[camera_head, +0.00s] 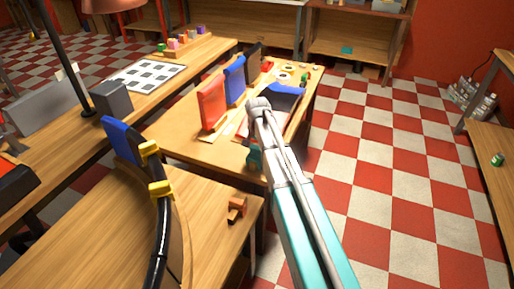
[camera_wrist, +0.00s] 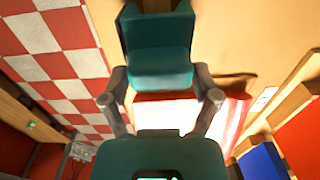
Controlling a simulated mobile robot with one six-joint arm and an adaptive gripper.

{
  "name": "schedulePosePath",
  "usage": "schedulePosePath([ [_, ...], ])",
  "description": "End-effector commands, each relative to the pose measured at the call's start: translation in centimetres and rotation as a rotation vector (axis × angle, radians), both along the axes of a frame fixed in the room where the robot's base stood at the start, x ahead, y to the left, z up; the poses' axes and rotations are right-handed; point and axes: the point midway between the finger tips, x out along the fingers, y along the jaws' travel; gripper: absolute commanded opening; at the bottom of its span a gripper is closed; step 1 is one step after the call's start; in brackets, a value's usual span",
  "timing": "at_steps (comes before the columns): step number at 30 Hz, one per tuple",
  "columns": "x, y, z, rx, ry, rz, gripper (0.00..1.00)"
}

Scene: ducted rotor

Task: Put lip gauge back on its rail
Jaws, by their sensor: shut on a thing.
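My gripper (camera_wrist: 160,80) has its two grey fingers closed on the sides of a teal stepped block (camera_wrist: 158,62), which may be the lip gauge. The block has a tall upright part and a wider rounded part. Its far end lies over the pale wooden table top in the wrist view; I cannot tell whether it touches. In the head view my arm hides most of the gripper, and a small teal part (camera_head: 254,158) shows below the arm's end, over the middle table. I cannot pick out the rail for certain.
Red (camera_head: 212,103) and blue (camera_head: 235,80) upright panels stand on the middle table, left of my arm. A curved wooden piece (camera_head: 182,240) with yellow clips and a black tube stands on the near table. A small brown block (camera_head: 237,208) sits there. Checkered floor (camera_head: 390,170) is open at right.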

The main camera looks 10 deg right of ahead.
Motion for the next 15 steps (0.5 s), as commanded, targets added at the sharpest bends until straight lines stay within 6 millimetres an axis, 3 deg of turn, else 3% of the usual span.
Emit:
schedulePosePath([
  [14,0.00,0.00,-0.45,0.000,0.000,0.000,0.22],
  [15,0.00,0.00,-0.41,0.000,0.000,0.000,0.85],
])
